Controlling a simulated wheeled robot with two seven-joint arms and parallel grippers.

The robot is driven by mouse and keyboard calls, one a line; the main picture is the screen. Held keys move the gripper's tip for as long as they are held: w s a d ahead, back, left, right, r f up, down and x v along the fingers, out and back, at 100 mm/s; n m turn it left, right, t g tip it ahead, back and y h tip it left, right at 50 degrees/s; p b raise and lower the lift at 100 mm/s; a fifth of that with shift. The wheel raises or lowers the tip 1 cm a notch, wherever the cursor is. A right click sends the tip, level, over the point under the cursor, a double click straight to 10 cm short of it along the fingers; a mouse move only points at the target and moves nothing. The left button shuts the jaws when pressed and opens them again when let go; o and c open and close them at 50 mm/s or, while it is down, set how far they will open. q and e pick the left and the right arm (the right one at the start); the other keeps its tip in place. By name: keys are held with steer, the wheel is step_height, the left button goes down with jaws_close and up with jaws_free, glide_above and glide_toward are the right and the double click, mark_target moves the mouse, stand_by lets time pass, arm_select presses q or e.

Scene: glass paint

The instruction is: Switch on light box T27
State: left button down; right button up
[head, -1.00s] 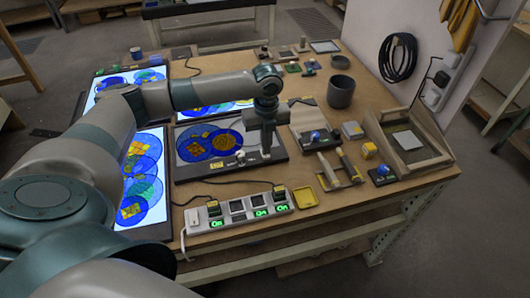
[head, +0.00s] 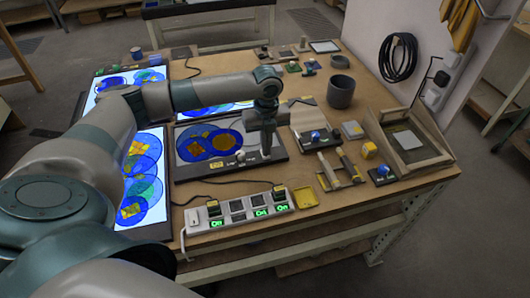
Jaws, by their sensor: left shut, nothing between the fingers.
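The light box under my left gripper (head: 266,152) has a grey, dim panel (head: 183,153) with blue and yellow glass circles on it, unlike the bright boxes around it. Its dark front edge carries a small yellow tag (head: 217,164), a pale knob (head: 240,156) and small white lettering. I cannot read whether it says T27. My left gripper is shut and empty, pointing down at the right part of that front edge. I cannot tell whether its tips touch it. My right gripper is not in view.
Lit light boxes stand at the left (head: 150,226) and behind my arm. Tools, a grey pot (head: 341,92) and a wooden frame (head: 411,141) stand to the right.

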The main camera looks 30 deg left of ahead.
arm_select(q)
steer(key=shift+s+f, duration=0.1)
steer(key=shift+f, duration=0.45)
stand_by(0.4)
steer(key=shift+r+p, duration=3.5)
steer(key=shift+p, duration=0.15)
steer(key=shift+f, duration=0.1)
